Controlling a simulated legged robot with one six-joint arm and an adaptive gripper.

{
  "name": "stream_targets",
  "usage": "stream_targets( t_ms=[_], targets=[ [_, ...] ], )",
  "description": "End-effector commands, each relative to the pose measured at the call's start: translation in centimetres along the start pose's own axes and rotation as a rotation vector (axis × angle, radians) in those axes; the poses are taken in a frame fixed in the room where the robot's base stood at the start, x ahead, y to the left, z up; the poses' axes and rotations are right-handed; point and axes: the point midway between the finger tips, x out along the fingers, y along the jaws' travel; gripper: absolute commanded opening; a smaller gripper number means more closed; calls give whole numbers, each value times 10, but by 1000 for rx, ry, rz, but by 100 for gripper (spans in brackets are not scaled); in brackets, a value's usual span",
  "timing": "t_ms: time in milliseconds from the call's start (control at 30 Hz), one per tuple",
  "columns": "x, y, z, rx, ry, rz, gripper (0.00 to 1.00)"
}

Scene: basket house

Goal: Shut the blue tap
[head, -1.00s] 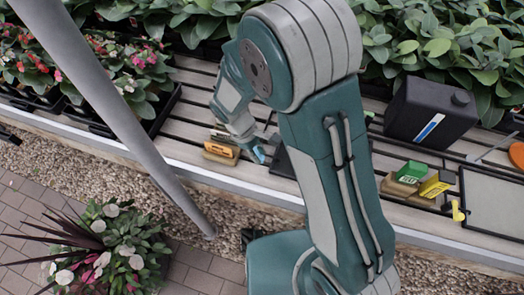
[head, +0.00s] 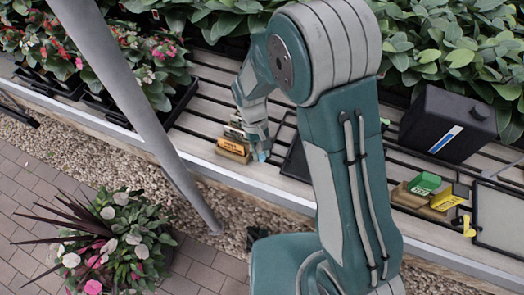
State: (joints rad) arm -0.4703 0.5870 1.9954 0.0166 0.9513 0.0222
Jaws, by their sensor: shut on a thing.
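The blue tap (head: 263,155) shows as a small light blue piece at the front edge of the slatted bench, beside the left end of a dark tray (head: 296,163). My gripper (head: 259,139) reaches down from above and is shut on the tap. Its fingers are small here and cover part of the tap, so I cannot tell the handle's exact angle.
Yellow-brown blocks (head: 233,147) sit just left of my gripper. A black canister (head: 447,122), green box (head: 424,184) and yellow box (head: 450,197) stand to the right. A yellow tap (head: 468,227) is beside another tray. A grey pole (head: 140,110) crosses the left side.

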Motion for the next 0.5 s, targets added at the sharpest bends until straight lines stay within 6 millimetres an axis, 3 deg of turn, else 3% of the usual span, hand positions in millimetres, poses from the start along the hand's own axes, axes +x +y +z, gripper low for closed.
stream_targets(
  t_ms=[467,500],
  targets=[
    [2,-1,0,14,-5,-6,0],
    [2,-1,0,14,-5,-6,39]
  ],
)
